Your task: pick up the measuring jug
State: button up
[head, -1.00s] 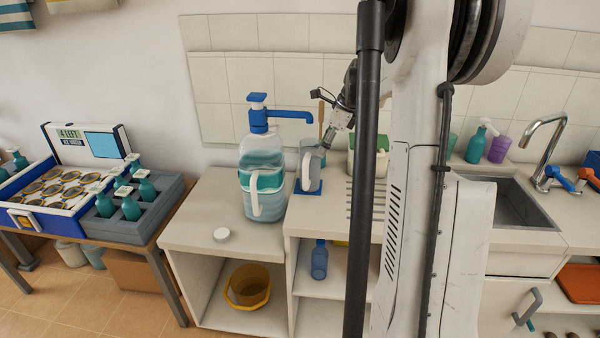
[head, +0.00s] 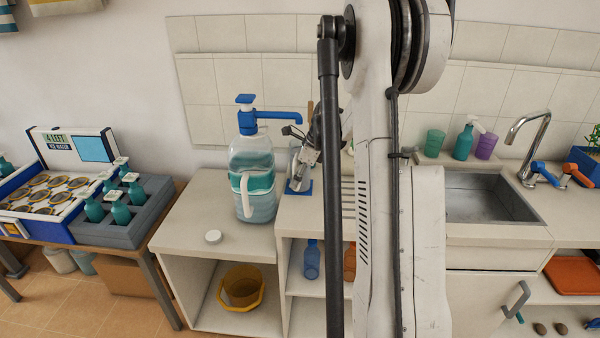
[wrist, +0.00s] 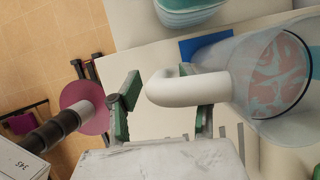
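The measuring jug (head: 293,162) is clear and stands on a small blue mat (head: 292,191) on the counter, largely hidden behind my gripper (head: 299,178) in the head view. In the wrist view the clear jug (wrist: 265,82) fills the right side, with its white handle (wrist: 180,88) reaching left. My gripper (wrist: 163,108) is open there. Its green-padded fingers are apart, one left of the handle's end and the other partly hidden behind the handle. I cannot tell whether either finger touches it.
A large bottle with a blue pump (head: 251,185) stands just left of the jug, its spout reaching over toward it. A white lid (head: 213,237) lies on the counter. The sink (head: 487,199) is to the right. A crate of teal bottles (head: 125,222) is at the left.

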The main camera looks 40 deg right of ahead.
jog(key=shift+w+f, duration=0.2)
jog(key=shift+f, duration=0.3)
jog(key=shift+a, duration=0.1)
grip_shut()
